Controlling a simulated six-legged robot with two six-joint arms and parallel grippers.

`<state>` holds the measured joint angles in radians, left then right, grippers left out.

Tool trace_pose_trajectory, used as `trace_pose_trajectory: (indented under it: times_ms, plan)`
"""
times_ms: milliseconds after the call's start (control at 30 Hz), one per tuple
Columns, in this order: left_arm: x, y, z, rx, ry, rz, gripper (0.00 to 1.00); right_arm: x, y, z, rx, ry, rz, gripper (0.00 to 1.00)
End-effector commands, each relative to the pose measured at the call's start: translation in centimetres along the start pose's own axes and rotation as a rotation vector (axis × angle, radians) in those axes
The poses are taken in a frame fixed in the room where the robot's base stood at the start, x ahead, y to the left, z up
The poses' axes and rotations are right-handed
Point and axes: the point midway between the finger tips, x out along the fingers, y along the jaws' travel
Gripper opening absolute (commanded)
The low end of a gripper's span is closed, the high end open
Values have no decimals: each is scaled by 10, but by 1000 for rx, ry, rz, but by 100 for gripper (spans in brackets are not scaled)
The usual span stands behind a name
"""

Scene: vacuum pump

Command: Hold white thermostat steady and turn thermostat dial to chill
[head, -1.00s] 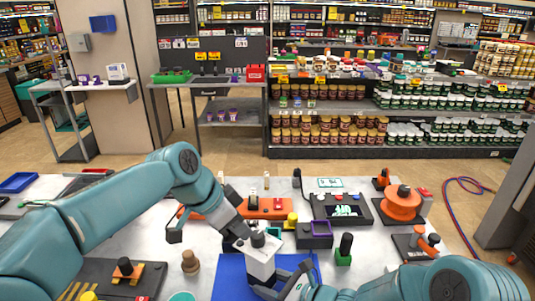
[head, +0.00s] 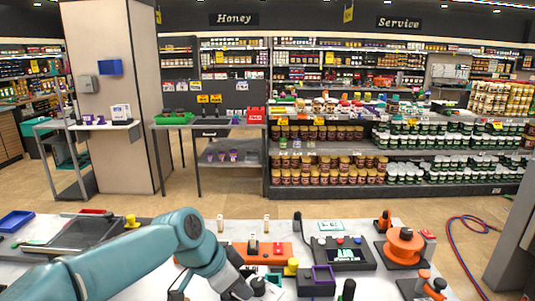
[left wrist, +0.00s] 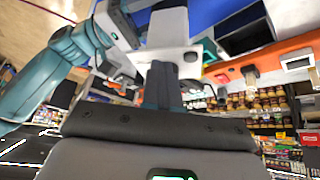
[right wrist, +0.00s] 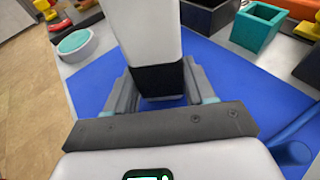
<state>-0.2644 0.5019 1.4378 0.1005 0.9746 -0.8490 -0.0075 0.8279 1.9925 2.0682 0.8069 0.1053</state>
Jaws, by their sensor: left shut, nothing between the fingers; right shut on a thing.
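The white thermostat (right wrist: 148,35) is a tall white block with a black band near its lower end, over a blue mat (right wrist: 235,75). My right gripper (right wrist: 160,98) is shut on it, one finger on each side of the black band. My left gripper (head: 240,291) is beside the knob, shut and empty. In the left wrist view its fingers (left wrist: 166,85) are together near white parts; contact with the dial cannot be told.
An orange reel (head: 400,245) is at the right. A teal box (right wrist: 258,27) stands beyond the mat.

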Motion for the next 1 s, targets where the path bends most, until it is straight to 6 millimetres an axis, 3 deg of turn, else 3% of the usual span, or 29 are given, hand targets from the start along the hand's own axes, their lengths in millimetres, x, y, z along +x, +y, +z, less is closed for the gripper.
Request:
trace_pose_trajectory:
  times_ms: [1000]
  plan:
    - [5, -4, -8, 0, 1, 0, 0, 0, 2, 0, -6, -1, 5, 39]
